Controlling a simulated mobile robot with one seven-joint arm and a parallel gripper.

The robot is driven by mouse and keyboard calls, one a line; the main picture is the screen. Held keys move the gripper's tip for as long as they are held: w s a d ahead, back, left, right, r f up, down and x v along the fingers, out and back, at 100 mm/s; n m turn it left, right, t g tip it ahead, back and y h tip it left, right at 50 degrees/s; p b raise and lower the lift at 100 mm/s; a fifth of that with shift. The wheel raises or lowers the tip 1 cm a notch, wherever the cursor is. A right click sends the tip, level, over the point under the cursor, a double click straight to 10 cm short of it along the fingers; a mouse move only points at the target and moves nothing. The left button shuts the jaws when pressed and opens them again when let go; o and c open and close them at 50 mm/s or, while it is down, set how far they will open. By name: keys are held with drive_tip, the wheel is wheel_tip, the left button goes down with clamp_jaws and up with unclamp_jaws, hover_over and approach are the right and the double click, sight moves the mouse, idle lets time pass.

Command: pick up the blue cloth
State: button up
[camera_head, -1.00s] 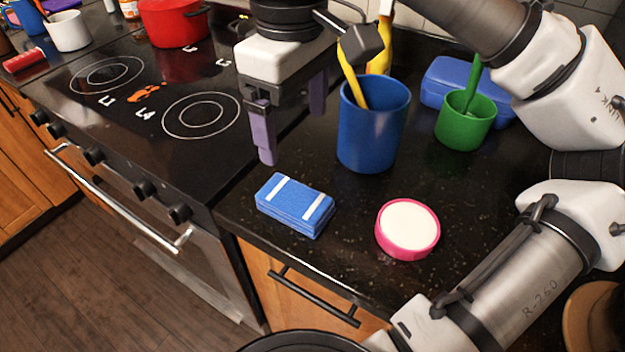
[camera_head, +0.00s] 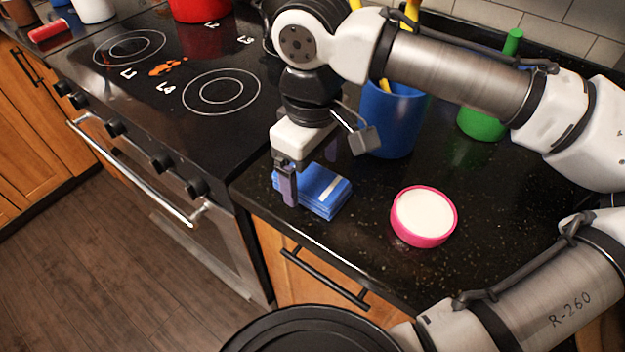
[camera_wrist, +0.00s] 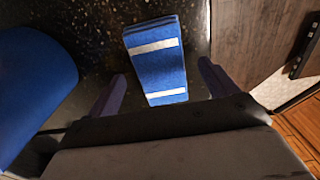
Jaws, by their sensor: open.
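The blue cloth (camera_head: 326,192) is a folded blue stack with white stripes, lying on the black countertop near its front edge. My gripper (camera_head: 298,190) is right above and beside it in the head view, with one purple finger in front of the cloth's left end; the other finger is hidden there. In the wrist view, the cloth (camera_wrist: 157,62) lies between the two spread fingers of my gripper (camera_wrist: 162,92), with its near end towards the palm. The jaws are open and empty. I cannot tell whether the fingertips touch the countertop.
A blue cup (camera_head: 393,125) stands behind the cloth and also shows at the left of the wrist view (camera_wrist: 32,88). A pink-rimmed white round dish (camera_head: 424,216) sits to the right. A green cup (camera_head: 482,123) is farther back. The stove (camera_head: 165,85) is at the left.

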sight(313, 178)
drive_tip(key=shift+f, duration=0.55)
drive_tip(key=c, duration=1.1)
drive_tip(key=shift+o, duration=0.2)
drive_tip(key=shift+r, duration=0.15)
wheel_tip(313, 178, up, 20)
drive_tip(key=p, duration=0.1)
